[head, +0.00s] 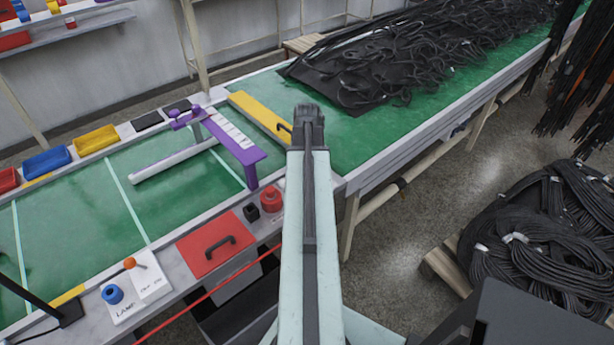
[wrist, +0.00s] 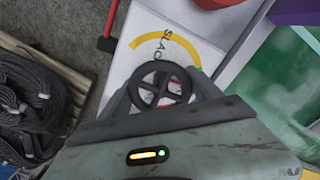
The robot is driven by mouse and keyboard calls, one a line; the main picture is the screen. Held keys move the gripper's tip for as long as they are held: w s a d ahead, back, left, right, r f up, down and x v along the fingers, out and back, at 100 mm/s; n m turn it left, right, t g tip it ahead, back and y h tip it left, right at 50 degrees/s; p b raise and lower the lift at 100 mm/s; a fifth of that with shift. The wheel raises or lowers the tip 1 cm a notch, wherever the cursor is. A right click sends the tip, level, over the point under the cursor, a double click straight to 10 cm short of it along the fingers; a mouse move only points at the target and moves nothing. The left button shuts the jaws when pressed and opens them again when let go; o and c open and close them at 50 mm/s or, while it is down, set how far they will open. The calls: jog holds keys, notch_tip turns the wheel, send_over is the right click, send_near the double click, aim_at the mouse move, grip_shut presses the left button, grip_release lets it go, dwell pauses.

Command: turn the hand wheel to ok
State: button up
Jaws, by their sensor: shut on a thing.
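The dark hand wheel (wrist: 163,67) shows in the middle of the wrist view, on a white panel (wrist: 143,40) with a yellow arc and the word SLACK above the wheel. My gripper (wrist: 163,92) has one finger at each side of the wheel and is shut on it. A bit of red shows through the spokes. No OK mark is visible; the lower part of the panel is hidden by my gripper. In the head view my gripper (head: 308,115) is at the far end of my arm, and the wheel cannot be made out there.
A red knob (head: 271,200) stands left of my arm. Coiled hoses (head: 545,235) lie at right, with some bare floor between.

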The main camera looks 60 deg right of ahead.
jog(key=shift+m, duration=0.6)
jog(key=o, duration=1.4)
notch_tip(320, 180, up, 8)
jog(key=p, duration=0.8)
jog(key=shift+f, duration=0.1)
